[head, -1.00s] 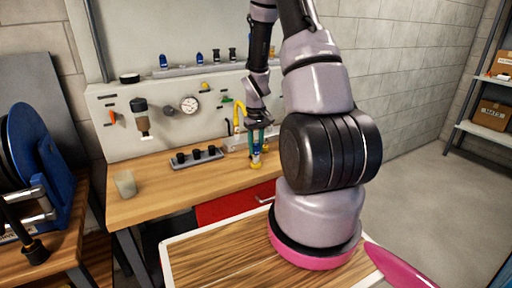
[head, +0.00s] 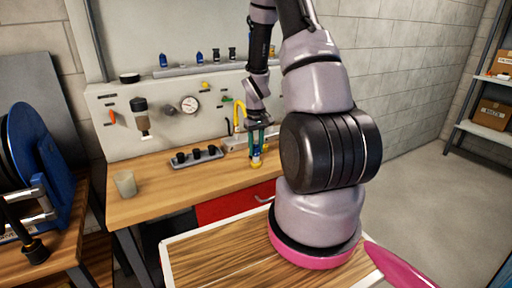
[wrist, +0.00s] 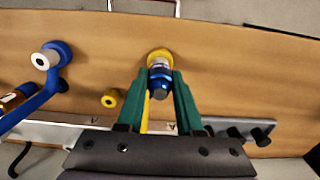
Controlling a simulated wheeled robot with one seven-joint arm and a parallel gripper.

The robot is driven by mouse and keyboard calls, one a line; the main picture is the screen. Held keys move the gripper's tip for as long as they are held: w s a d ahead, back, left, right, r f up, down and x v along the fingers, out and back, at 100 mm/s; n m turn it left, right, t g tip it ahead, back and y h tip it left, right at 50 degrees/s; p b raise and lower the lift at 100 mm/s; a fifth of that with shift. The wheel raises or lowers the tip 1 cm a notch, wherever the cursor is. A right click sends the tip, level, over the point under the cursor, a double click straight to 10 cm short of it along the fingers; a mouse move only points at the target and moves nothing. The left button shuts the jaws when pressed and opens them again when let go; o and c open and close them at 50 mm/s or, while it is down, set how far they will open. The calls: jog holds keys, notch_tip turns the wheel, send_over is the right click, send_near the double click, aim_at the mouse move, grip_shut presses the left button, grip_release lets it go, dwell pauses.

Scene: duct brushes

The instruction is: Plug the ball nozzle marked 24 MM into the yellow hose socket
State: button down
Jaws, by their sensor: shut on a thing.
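My gripper (head: 257,146) has green fingers, which also show in the wrist view (wrist: 161,82). They are shut on a blue and silver nozzle (wrist: 160,82) with a dark blue end. No marking on it is readable. A yellow ring-shaped socket (wrist: 160,55) shows just beyond the nozzle in the wrist view, in line with it. In the head view yellow (head: 255,163) shows directly below the fingers, low over the bench. I cannot tell whether the nozzle is inside the socket or only against it. A yellow hose (head: 240,112) arches behind my gripper, partly hidden.
A tray with several black pieces (head: 183,162) lies left of my gripper on the wooden bench (head: 150,198). A blue hose with a white-ended fitting (wrist: 45,59) and a smaller yellow fitting (wrist: 112,98) are near. A cup (head: 125,184) stands at the bench's left.

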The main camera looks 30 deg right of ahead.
jog(key=shift+f, duration=0.2)
jog(key=shift+c, duration=2.4)
grip_release()
jog(key=shift+r, duration=0.1)
notch_tip(320, 180, up, 11)
jog(key=shift+f, duration=0.15)
jog(key=s+a+r+m+t, duration=0.1)
jog(key=s+a+r+t, duration=0.15)
jog(key=r, duration=0.65)
jog(key=s+a+r+m+t, duration=0.1)
jog(key=s+a+r, duration=0.3)
jog(key=r, duration=0.5)
jog(key=s+a+r+m+t+y, duration=0.1)
jog(key=s+a+r+t, duration=0.1)
jog(key=s+r, duration=0.3)
jog(key=s+a+r+m+t+y, duration=0.1)
jog(key=s+a+r, duration=0.3)
jog(key=s, duration=0.4)
jog(key=shift+a+r+m+t, duration=0.3)
jog(key=shift+a+r+t, duration=0.05)
jog(key=shift+a+r, duration=0.1)
